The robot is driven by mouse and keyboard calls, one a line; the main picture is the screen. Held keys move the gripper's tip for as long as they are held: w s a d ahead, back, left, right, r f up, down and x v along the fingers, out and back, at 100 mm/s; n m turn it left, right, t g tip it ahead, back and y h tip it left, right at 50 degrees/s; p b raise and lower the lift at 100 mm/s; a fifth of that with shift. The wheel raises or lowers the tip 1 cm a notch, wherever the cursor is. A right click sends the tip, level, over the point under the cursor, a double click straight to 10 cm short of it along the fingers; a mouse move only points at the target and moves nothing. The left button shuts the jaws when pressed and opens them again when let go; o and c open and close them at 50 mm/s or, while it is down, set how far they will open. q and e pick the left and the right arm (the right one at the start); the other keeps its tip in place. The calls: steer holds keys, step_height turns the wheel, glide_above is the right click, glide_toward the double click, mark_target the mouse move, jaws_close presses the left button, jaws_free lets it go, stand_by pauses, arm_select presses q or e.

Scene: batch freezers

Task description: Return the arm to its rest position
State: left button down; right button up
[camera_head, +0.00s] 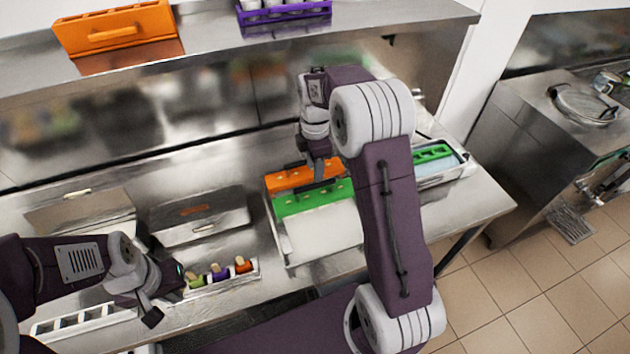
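My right arm reaches across the middle of the view. Its gripper (311,174) is over the back of a metal tray, its dark fingers apart, just above or beside an orange holder (283,181) and a green holder (290,204). I cannot tell whether it touches them. My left gripper (170,298) is at the lower left, its fingers apart and empty, near a white rack (222,282) with several small coloured, stick-like items. Part of the counter is hidden behind my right arm.
A metal tray (287,246) lies on the steel counter (480,207). Another tray with a green holder (432,153) is to the right. A lidded metal box (200,216) and a slotted white rack (75,322) are at left. An overhead shelf (215,45) carries orange and purple holders.

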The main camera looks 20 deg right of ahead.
steer(key=shift+r, duration=1.3)
steer(key=shift+f, duration=0.1)
